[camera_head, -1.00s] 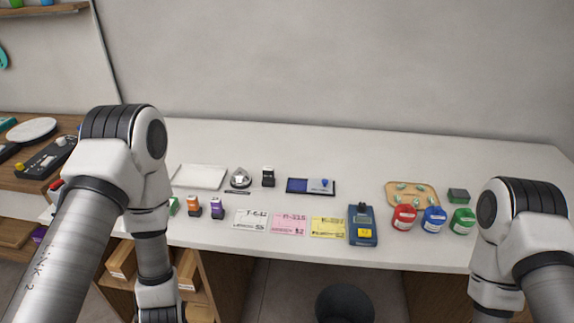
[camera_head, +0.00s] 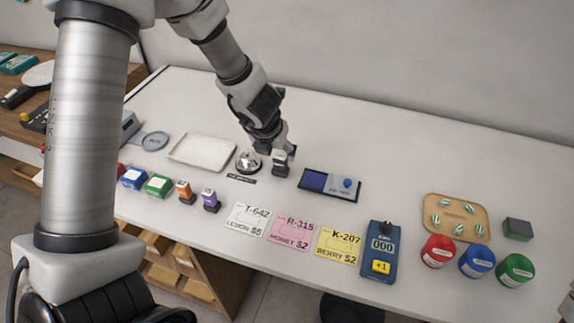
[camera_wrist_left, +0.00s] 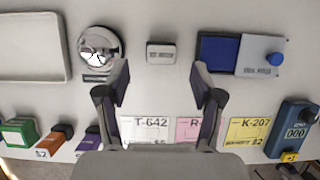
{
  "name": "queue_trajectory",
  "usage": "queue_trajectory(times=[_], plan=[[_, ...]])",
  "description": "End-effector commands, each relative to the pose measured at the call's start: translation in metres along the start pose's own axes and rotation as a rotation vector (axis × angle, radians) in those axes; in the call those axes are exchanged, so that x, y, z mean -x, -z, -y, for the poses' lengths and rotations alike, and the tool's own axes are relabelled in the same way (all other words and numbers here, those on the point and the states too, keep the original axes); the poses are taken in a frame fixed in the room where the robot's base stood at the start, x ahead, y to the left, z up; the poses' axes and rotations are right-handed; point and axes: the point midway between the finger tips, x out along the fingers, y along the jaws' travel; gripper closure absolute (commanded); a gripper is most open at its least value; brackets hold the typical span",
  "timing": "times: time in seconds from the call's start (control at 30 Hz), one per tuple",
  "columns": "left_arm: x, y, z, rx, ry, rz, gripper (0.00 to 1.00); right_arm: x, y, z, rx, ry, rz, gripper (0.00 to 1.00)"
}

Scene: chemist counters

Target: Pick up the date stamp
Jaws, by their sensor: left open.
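The date stamp appears to be the small dark block with a light top (camera_head: 281,167) behind the middle of the counter, between the silver bell and the blue ink pad. In the left wrist view, it is a small grey block with a dark label (camera_wrist_left: 161,53). My left gripper (camera_head: 284,151) is just above it in the head view and partly covers it. In the left wrist view, its two fingers (camera_wrist_left: 162,85) are spread and empty, with the block ahead of and between them. My right gripper is not in view.
Close by are the silver bell (camera_head: 248,161) and the ink pad (camera_head: 330,184). A white tray (camera_head: 203,151) lies to the left. Orange (camera_head: 184,192) and purple (camera_head: 210,200) stamps, price cards (camera_head: 292,233) and a blue counter (camera_head: 381,252) line the front. The back is clear.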

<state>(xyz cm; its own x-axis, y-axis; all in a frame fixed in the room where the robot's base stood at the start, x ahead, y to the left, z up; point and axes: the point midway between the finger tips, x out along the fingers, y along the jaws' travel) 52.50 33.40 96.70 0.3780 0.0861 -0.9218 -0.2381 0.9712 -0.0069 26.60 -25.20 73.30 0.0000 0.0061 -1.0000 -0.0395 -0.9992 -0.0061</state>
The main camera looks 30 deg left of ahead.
Motion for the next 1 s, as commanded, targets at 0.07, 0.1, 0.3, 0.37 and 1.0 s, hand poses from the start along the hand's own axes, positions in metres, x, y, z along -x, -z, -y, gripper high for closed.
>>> queue_trajectory(times=[0.07,0.1,0.3,0.37,1.0], plan=[[-0.015,-0.002,0.0,-0.003,-0.003,-0.003,0.33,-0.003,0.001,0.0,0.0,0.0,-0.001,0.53],[-0.024,-0.003,0.0,-0.003,-0.004,-0.004,0.33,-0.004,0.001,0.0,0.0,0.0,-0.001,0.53],[-0.051,-0.005,0.001,-0.006,-0.003,-0.004,0.33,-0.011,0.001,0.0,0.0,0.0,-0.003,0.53],[-0.052,-0.005,0.001,-0.006,-0.002,-0.003,0.33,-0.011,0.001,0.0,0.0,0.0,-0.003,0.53],[-0.051,-0.004,0.001,-0.007,-0.003,-0.005,1.0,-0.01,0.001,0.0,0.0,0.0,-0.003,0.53]])
